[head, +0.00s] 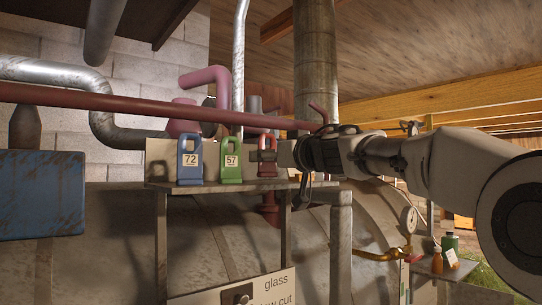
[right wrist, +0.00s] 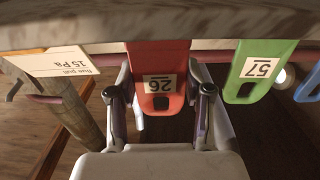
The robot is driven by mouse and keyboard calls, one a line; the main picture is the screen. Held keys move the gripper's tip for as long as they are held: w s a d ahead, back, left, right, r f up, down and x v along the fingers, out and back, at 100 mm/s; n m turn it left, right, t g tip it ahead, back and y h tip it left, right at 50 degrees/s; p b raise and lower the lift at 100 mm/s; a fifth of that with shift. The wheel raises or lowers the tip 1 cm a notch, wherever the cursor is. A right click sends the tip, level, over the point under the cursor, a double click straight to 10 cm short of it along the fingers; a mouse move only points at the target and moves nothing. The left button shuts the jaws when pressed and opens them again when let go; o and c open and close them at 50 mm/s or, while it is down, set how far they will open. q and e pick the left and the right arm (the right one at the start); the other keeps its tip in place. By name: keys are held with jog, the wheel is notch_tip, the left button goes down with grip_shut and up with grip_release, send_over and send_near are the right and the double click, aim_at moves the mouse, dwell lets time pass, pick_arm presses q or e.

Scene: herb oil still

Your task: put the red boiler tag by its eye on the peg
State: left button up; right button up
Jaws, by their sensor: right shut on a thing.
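The red boiler tag (head: 267,171) stands at the right end of a row of tags on a narrow shelf. My right gripper (head: 268,155) comes in from the right and is shut on it, hiding its middle. In the right wrist view the red tag (right wrist: 163,62), with the number 26 upside down, sits between my two fingers (right wrist: 158,95). Whether its foot still touches the shelf I cannot tell. A short dark red bar (head: 318,112), possibly the peg, slants up beside the flue, above my gripper. My left gripper is not in view.
A blue tag 72 (head: 190,163) and a green tag 57 (head: 231,161) stand left of the red one on the shelf (head: 215,187). A long dark red pipe (head: 150,106) crosses above them. The flue (head: 316,60) rises behind. A gauge (head: 409,219) stands lower right.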

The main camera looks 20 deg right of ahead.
jog(key=shift+w+f, duration=0.1)
jog(key=shift+f, duration=0.5)
jog(key=o, duration=1.1)
jog(key=shift+c, duration=1)
jog(key=shift+d, duration=0.1)
jog(key=shift+v, duration=0.85)
